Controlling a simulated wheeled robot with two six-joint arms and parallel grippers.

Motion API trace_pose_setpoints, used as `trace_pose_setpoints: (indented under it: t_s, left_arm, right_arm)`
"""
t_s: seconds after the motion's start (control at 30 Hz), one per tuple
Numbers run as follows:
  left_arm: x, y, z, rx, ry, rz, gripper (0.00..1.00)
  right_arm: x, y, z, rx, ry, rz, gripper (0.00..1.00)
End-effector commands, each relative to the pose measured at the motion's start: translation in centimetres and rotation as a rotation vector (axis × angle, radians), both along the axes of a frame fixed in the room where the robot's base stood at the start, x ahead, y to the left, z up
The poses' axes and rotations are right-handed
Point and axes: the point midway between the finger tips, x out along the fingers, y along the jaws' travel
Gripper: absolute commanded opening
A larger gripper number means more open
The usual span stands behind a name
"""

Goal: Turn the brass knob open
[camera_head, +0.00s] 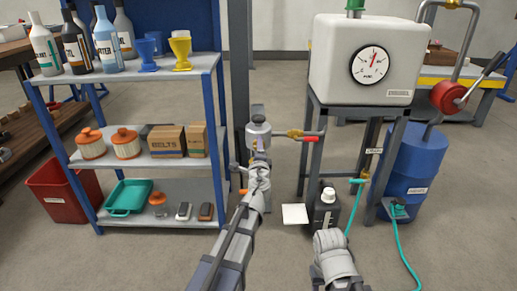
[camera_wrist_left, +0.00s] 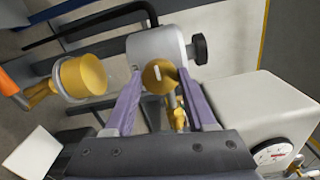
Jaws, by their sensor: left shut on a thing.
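The brass knob (camera_wrist_left: 160,74) is a round brass disc with a pale slot mark on its face, on a grey housing (camera_wrist_left: 152,48) in the left wrist view. In the head view the grey housing (camera_head: 258,128) stands on a post just beyond my left gripper (camera_head: 258,146), which hides the knob there. In the wrist view the purple fingers of the left gripper (camera_wrist_left: 161,98) lie on either side of the knob and are shut on it. Part of my right arm shows at the lower middle right of the head view, but its gripper does not.
A brass valve (camera_head: 295,133) with a red handle (camera_head: 310,139) sits just right of the housing. A loaded blue shelf (camera_head: 150,162) stands left.

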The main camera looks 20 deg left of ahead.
Motion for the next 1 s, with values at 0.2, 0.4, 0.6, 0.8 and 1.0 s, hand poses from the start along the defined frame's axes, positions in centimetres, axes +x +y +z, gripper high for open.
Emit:
trace_pose_setpoints:
  t_s: [0.2,0.4,0.6,0.8,1.0]
  left_arm:
    - [0.07,0.13,-0.01,-0.006,-0.001,0.003,0.0]
    - [0.08,0.13,-0.01,-0.005,-0.001,0.003,0.6]
    - [0.04,0.07,0.0,-0.004,0.0,0.002,0.82]
    - [0.02,0.04,-0.01,-0.003,-0.001,0.001,0.85]
    - [-0.51,-0.1,0.0,-0.003,-0.001,0.001,0.85]
  right_arm:
    - [0.0,0.0,0.0,0.0,0.0,0.0,0.5]
    - [0.0,0.0,0.0,0.0,0.0,0.0,0.5]
    - [0.0,0.0,0.0,0.0,0.0,0.0,0.5]
    - [0.0,0.0,0.0,0.0,0.0,0.0,0.5]
    - [0.0,0.0,0.0,0.0,0.0,0.0,0.5]
